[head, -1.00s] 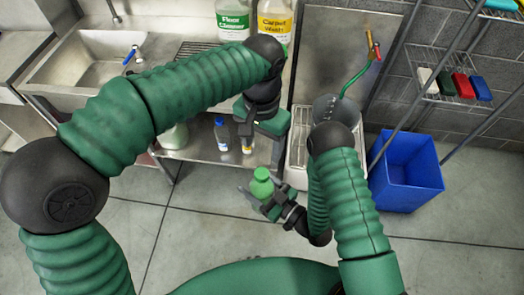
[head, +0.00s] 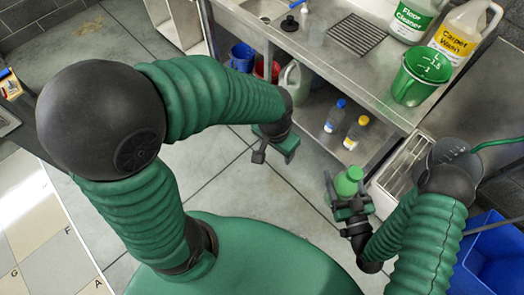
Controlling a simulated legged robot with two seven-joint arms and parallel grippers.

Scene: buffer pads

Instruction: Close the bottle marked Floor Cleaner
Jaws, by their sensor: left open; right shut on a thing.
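The bottle marked Floor Cleaner (head: 414,20) stands on the metal counter at the upper right, with a green label. Its top is cut off by the picture edge, so I cannot see whether it has a cap. My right gripper (head: 345,193) is shut on a green bottle-like object (head: 349,180) and holds it in front of the counter, well below the Floor Cleaner bottle. My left gripper (head: 273,152) is open and empty, hanging over the floor in front of the lower shelf.
A yellow-labelled Carpet Wash bottle (head: 458,38) and a green bucket (head: 410,90) stand beside Floor Cleaner. Small bottles stand on the lower shelf (head: 310,145). A blue bin (head: 492,268) is at lower right.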

